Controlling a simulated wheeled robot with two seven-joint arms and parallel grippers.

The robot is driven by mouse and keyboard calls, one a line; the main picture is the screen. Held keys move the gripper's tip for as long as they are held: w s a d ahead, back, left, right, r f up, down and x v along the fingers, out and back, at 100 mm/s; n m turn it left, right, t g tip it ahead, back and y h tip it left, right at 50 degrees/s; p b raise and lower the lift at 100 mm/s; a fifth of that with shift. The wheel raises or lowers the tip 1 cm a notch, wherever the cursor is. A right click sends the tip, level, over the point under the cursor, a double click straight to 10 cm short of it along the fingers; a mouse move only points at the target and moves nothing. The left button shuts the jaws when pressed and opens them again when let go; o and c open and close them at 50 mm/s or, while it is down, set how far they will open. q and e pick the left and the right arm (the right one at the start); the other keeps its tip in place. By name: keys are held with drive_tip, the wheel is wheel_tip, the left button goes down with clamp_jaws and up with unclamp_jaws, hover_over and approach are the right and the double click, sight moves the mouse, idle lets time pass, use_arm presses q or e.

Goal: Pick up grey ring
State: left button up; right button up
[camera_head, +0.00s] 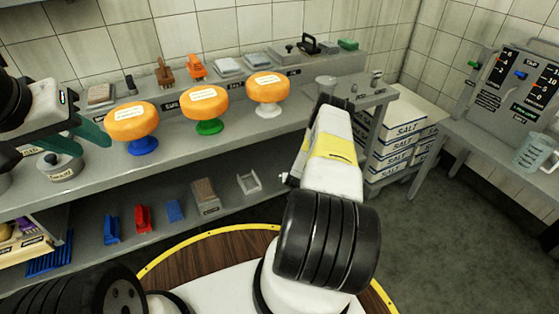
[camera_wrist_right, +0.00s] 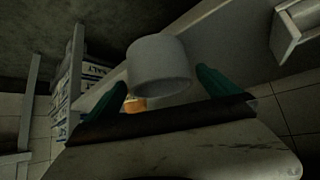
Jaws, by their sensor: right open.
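The grey ring, a pale short cylinder (camera_wrist_right: 160,66), shows in the right wrist view between and just beyond the fingertips of my right gripper (camera_wrist_right: 161,78). The green fingers are spread, and I cannot tell whether either touches it. In the head view a pale grey round piece (camera_head: 326,82), likely the same ring, stands at the right end of the bench. My right arm reaches toward it and hides the right fingers there. My left gripper (camera_head: 52,146) is at the far left, its green fingers apart above a grey lidded pot (camera_head: 60,168).
Three orange cheese wheels stand on blue (camera_head: 143,147), green (camera_head: 209,127) and white (camera_head: 267,109) stands along the bench (camera_head: 170,150). Small tools line the back shelf. White salt boxes (camera_head: 398,132) are stacked at the right. A side table (camera_head: 470,150) holds a clear jug (camera_head: 533,152).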

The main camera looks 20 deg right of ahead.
drive_tip(key=shift+x, duration=2)
drive_tip(key=c, duration=1.3)
drive_tip(key=shift+r, duration=0.1)
